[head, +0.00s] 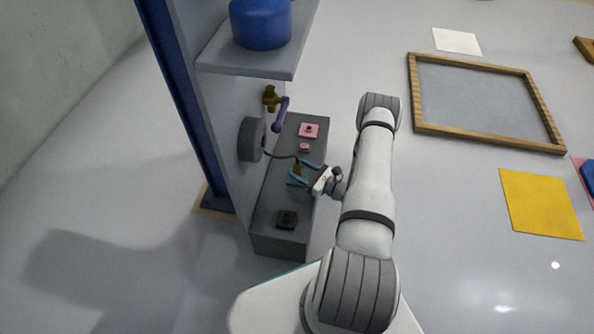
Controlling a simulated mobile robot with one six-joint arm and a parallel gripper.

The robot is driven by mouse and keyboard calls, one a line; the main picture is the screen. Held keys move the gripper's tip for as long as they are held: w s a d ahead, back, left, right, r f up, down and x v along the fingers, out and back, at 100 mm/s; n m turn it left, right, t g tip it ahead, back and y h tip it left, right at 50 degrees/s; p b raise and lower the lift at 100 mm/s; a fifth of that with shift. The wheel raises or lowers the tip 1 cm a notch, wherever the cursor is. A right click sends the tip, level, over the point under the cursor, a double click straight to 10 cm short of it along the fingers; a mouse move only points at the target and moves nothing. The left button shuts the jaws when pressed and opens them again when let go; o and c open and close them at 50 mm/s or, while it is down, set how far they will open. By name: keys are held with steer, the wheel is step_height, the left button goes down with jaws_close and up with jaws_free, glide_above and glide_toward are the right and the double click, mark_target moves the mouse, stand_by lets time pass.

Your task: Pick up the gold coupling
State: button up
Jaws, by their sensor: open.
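A small gold coupling (298,169) stands on a teal square pad (293,182) on top of the dark grey bench. A thin dark hose (280,156) runs to it from the panel side. My gripper (305,172) reaches in from the right, its blue fingers open. The fingertips are at the coupling, one on its far side and one on its near side. I cannot tell whether either finger touches it. Part of the pad is hidden by the fingers.
The long bench (268,226) also carries a black block (287,219), a pink pad (309,130) and a small pink piece (304,147). The panel beside it holds a dark wheel (249,139), a brass fitting (270,98) and a purple lever (280,116).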

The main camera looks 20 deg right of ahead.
mark_target(297, 163)
steer(key=shift+x, duration=1.05)
steer(key=shift+d, duration=0.1)
steer(key=c, duration=1.1)
steer(key=shift+r, duration=0.1)
step_height(297, 163, up, 10)
steer(key=p, duration=0.4)
